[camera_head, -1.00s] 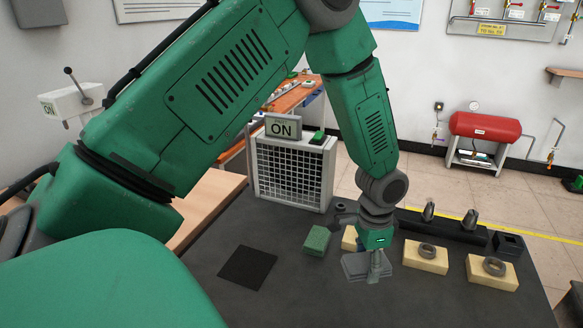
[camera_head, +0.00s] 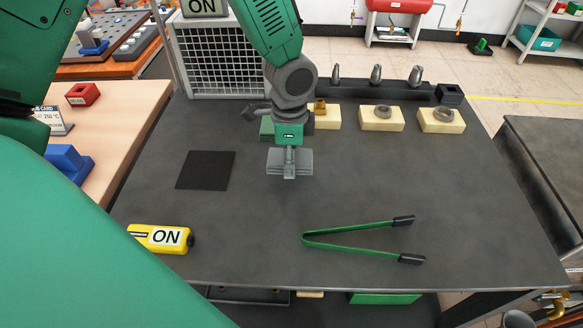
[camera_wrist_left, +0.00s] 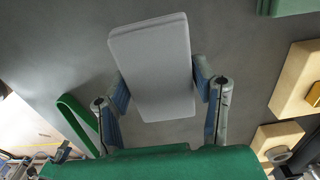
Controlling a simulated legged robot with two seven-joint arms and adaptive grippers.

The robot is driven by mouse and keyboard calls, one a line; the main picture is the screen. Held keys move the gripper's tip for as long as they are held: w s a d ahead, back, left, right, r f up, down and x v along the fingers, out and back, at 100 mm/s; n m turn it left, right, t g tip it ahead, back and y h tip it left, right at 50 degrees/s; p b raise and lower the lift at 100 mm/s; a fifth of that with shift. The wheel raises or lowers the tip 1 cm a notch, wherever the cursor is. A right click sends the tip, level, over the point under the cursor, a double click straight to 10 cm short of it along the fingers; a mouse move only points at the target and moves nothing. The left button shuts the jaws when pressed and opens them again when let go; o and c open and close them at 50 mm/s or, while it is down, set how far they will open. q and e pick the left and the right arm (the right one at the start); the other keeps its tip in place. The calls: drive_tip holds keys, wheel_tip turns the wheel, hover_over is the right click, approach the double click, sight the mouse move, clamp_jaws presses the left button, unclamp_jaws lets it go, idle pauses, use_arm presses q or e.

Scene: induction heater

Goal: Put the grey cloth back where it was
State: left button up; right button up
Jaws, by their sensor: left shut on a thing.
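The grey cloth (camera_head: 304,163) is a folded flat pad at the tip of my left gripper (camera_head: 289,174), near the middle of the dark table. In the left wrist view the cloth (camera_wrist_left: 152,60) lies between the two fingers of my left gripper (camera_wrist_left: 163,92), which is shut on it. I cannot tell whether the cloth touches the table. A black square mat (camera_head: 206,170) lies bare on the table to the left of the cloth. My right gripper is not in view.
Pale blocks with rings (camera_head: 381,117), a green block (camera_head: 266,128) and a white grille unit (camera_head: 220,58) stand at the back. The table's right side is clear.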

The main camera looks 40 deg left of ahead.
use_arm(q)
drive_tip(key=f, duration=0.1)
drive_tip(key=a+f, duration=0.1)
drive_tip(key=f, duration=0.1)
drive_tip(key=shift+s+f, duration=0.15)
drive_tip(key=shift+f, duration=0.15)
drive_tip(key=shift+d, duration=0.15)
drive_tip(key=shift+d+r, duration=0.1)
drive_tip(key=shift+d, duration=0.7)
drive_tip(key=o, duration=1.1)
drive_tip(key=shift+a+f, duration=0.25)
drive_tip(key=shift+a, duration=0.5)
drive_tip(key=shift+a+r, duration=0.1)
drive_tip(key=shift+r, duration=0.1)
drive_tip(key=r, duration=0.2)
drive_tip(key=d+r, duration=0.1)
drive_tip(key=r, duration=0.5)
drive_tip(key=shift+d+r+p, duration=0.15)
drive_tip(key=shift+d+p, duration=0.1)
drive_tip(key=shift+p, duration=0.05)
drive_tip(key=r, duration=0.3)
drive_tip(key=shift+a+r, duration=0.1)
drive_tip(key=shift+a, duration=0.25)
drive_tip(key=shift+a+r, duration=0.25)
drive_tip(key=shift+a, duration=0.05)
drive_tip(key=shift+d+r, duration=0.1)
drive_tip(key=shift+d, duration=0.4)
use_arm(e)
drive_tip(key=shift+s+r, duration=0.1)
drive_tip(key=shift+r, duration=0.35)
